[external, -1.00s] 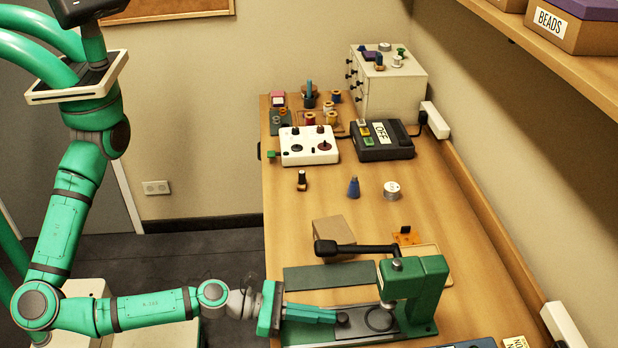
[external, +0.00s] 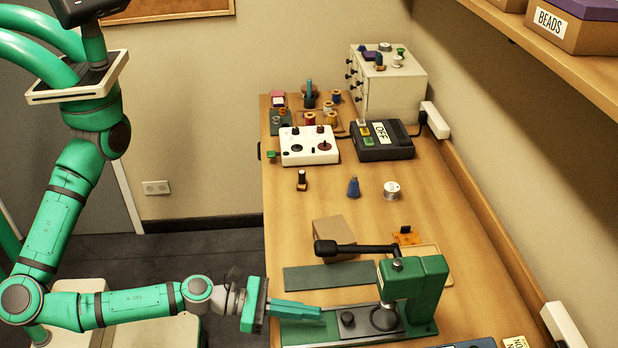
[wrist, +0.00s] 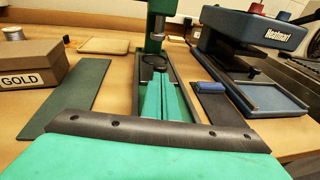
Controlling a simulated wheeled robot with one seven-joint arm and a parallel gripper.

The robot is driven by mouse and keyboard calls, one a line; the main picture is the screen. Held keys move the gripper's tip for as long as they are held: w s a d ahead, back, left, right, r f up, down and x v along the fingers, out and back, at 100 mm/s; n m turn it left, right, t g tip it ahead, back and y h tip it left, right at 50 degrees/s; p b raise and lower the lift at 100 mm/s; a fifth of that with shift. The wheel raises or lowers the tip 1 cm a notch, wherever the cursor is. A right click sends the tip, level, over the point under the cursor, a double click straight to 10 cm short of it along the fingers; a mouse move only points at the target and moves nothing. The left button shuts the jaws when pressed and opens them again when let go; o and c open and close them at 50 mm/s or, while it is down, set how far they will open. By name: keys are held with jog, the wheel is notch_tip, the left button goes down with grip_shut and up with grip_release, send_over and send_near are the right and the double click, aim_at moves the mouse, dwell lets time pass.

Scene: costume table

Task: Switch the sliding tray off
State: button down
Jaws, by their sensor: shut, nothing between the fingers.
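A green press (external: 418,290) with a black lever (external: 355,248) stands near the front of the table; in the wrist view its column (wrist: 158,25) rises ahead. The sliding tray (external: 362,326) lies in a long metal channel, with a dark knob (external: 348,318) and a dark ring (external: 384,318) on it. The ring end is at the foot of the press. My gripper (external: 318,313) is shut and empty, low over the open left part of the channel, its tips a little left of the knob.
A dark green mat (external: 330,276) and a GOLD box (wrist: 25,68) lie beside the channel. A blue Heatmart machine (wrist: 255,30) stands to its right in the wrist view. A black box with an OFF sign (external: 383,145) sits farther back.

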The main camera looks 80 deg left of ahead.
jog(key=v, duration=0.9)
jog(key=shift+s, duration=0.15)
jog(key=s+a+f+m+g+y, duration=0.2)
jog(key=s+a+f+m+g, duration=0.1)
jog(key=s+a+f+m, duration=1.25)
jog(key=s+a+r+m+t, duration=0.1)
jog(key=s+a+r+m, duration=0.2)
jog(key=a+m, duration=0.6)
jog(key=s+a+r+m+t, duration=0.1)
jog(key=s+a+r+m, duration=0.2)
jog(key=a+m, duration=0.6)
jog(key=shift+a+r+m+t+y, duration=0.25)
jog(key=shift+a+m+t+y, duration=0.05)
jog(key=shift+a+m, duration=0.05)
jog(key=shift+s, duration=0.2)
dwell(0.5)
